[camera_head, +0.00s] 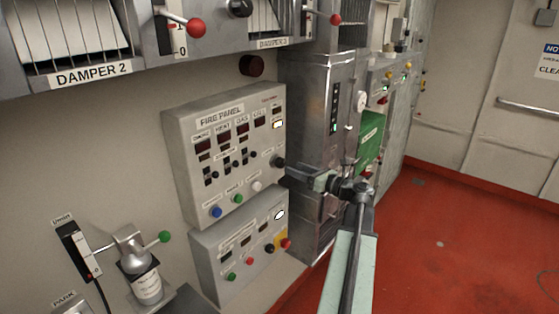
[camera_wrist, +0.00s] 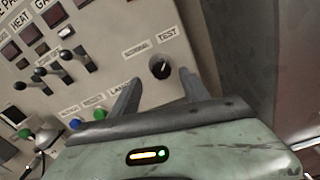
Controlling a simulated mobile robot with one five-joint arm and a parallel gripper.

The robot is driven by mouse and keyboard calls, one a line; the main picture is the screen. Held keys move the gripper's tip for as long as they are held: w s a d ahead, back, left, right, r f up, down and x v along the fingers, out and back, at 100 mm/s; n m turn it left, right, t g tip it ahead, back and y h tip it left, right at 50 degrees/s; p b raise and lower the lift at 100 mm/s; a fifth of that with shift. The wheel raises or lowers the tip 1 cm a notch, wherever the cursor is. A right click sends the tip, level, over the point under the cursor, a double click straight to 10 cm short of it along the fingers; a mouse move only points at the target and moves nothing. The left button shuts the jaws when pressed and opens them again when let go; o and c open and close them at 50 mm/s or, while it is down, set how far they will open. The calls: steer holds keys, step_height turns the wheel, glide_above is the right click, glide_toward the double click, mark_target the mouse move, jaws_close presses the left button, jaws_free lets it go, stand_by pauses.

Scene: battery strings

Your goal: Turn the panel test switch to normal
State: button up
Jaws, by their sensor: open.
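The fire panel (camera_head: 240,113) is a grey box on the wall at the middle of the head view. Its test switch (camera_wrist: 160,67) is a round black knob with a small pale mark, between a NORMAL label at upper left and a TEST label at upper right. The mark seems to lean toward TEST. In the head view the knob (camera_head: 278,162) sits at the panel's right edge. My gripper (camera_head: 289,172) is at that edge, close to the knob. In the wrist view my gripper (camera_wrist: 160,77) is open, its fingers either side of the knob; contact cannot be told.
Black toggles (camera_wrist: 54,62) and blue and green buttons (camera_wrist: 75,124) lie left of the knob. A lower panel (camera_head: 240,245) hangs beneath. A tall metal cabinet (camera_head: 325,90) stands close on the right. Red floor (camera_head: 450,230) is open farther right.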

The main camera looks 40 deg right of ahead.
mark_target(283, 163)
steer(key=w, duration=0.7)
steer(key=shift+w+a, duration=0.25)
steer(key=shift+a, duration=0.05)
steer(key=shift+c, duration=0.3)
